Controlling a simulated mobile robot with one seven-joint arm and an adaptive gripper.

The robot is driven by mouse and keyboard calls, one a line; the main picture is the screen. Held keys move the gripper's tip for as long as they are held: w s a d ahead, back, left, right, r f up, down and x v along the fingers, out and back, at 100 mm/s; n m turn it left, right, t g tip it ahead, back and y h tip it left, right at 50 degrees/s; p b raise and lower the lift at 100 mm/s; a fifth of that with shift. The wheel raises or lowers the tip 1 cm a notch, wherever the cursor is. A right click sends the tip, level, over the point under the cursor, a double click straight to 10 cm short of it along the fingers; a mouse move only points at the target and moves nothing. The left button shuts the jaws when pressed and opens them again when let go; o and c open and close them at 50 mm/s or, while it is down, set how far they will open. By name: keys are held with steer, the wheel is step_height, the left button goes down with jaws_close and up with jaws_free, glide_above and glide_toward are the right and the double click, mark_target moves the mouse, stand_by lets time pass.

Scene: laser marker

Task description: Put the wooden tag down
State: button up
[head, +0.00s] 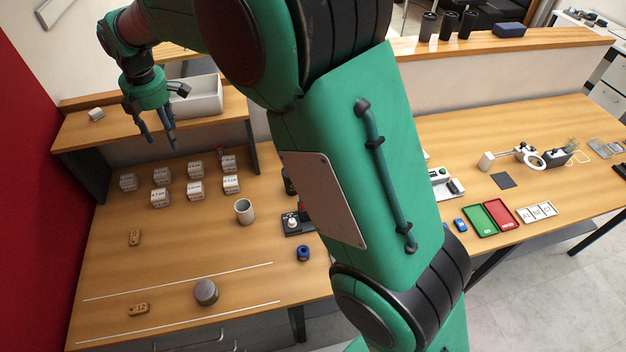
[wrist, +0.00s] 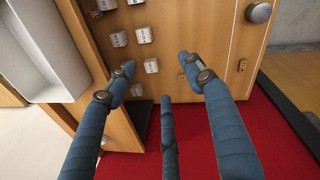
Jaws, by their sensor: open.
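My gripper (head: 160,135) is open and empty, at the back left in front of the shelf, with its fingers pointing down. In the wrist view its fingers (wrist: 157,72) are spread with nothing between them. A small wooden tag (head: 134,238) lies flat on the left of the table; it shows in the wrist view (wrist: 182,77) close to a fingertip. A second wooden tag (head: 139,309), marked 12, lies between the two white lines at the front; the wrist view shows it too (wrist: 243,64). Both tags are apart from the gripper.
Several white labelled blocks (head: 160,198) stand in rows behind the tags. A beige cup (head: 244,211) and a grey round object (head: 206,292) stand to their right. A white bin (head: 203,97) sits on the raised shelf, and a red wall (head: 40,160) borders the left.

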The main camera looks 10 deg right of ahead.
steer(key=s+d+r+m+t, duration=0.1)
steer(key=s+d+r+m, duration=0.35)
steer(key=d, duration=0.45)
steer(key=s+d+r+m, duration=0.3)
steer(key=s+d+r, duration=0.2)
steer(key=d, duration=0.4)
steer(key=s+d+r+m+t, duration=0.1)
steer(key=s+d+r+m, duration=0.35)
steer(key=d, duration=0.45)
steer(key=s+d+f+m+t, duration=0.1)
steer(key=s+d+m, duration=0.5)
steer(key=s, duration=0.6)
steer(key=s+d+f+m+t+h, duration=0.1)
steer(key=s+d+f+m, duration=0.2)
steer(key=s+d+m, duration=0.3)
steer(key=s+d, duration=0.4)
steer(key=s, duration=0.2)
steer(key=shift+s+d+f+m, duration=0.2)
steer(key=shift+s+d+m, duration=0.05)
steer(key=shift+s+m, duration=0.15)
step_height(320, 180, down, 7)
steer(key=b, duration=0.7)
